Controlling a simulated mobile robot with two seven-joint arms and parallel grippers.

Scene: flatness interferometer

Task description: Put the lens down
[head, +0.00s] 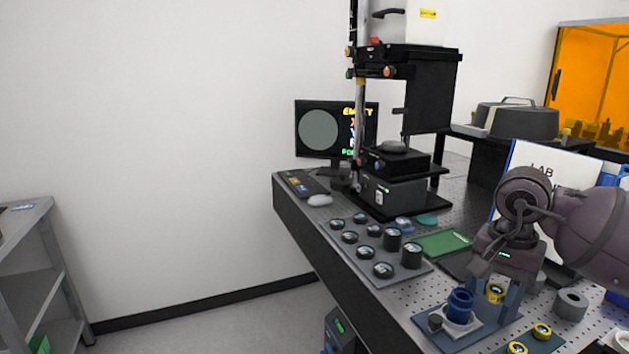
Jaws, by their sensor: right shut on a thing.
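My right gripper (495,298) points down at the lower right of the head view. A blue ring-shaped holder (460,304) stands on a pale block on that mat, just left of the fingers. My left gripper is not in view.
A tray (398,272) of several dark round optics lies left of the gripper, beside a green book (443,243). Yellow-ringed pieces (541,331) lie at the front right, with a grey ring (571,304) behind them. The interferometer (394,192) stands at the back.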

